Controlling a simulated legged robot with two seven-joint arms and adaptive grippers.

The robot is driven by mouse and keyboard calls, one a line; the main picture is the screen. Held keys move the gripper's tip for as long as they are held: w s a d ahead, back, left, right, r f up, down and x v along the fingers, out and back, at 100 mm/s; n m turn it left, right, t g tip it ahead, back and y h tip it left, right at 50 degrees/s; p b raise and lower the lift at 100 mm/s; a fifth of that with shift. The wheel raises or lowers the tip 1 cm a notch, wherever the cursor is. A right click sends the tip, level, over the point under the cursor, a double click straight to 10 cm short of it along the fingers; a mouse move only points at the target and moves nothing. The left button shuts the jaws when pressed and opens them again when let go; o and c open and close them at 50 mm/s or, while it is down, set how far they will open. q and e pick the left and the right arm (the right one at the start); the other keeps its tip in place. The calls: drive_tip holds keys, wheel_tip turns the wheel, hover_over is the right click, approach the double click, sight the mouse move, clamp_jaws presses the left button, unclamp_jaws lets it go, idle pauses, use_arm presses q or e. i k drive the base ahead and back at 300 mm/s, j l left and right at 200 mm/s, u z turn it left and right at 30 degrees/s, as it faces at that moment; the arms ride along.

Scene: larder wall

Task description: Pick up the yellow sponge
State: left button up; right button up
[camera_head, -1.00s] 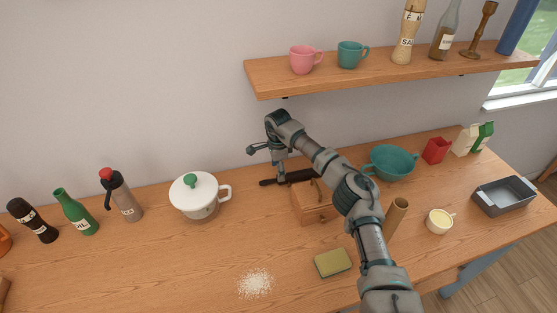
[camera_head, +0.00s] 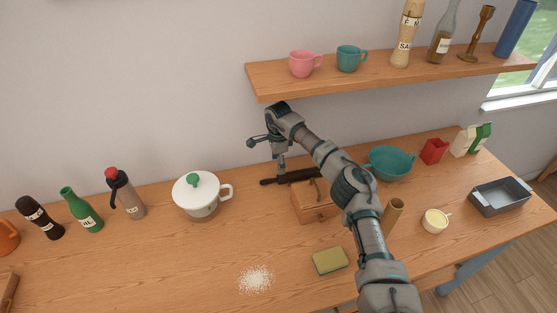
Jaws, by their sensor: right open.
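The yellow sponge (camera_head: 330,260) lies flat on the wooden counter, left of my right forearm and right of a patch of white grains. Its top looks dull yellow-green. My right gripper (camera_head: 268,156) is open and empty, above the back of the counter, near a dark rolling pin and well behind the sponge. The gripper is apart from the sponge. My left gripper is not in view.
White grains (camera_head: 255,279) lie beside the sponge. A wooden box (camera_head: 313,204) and dark rolling pin (camera_head: 288,177) lie behind it. A white pot (camera_head: 200,199) stands left. A teal bowl (camera_head: 391,163) stands right. A shelf (camera_head: 400,77) overhangs the back.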

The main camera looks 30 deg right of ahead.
sight(325, 262)
drive_tip(key=k+j, duration=1.6)
drive_tip(key=k, duration=0.1)
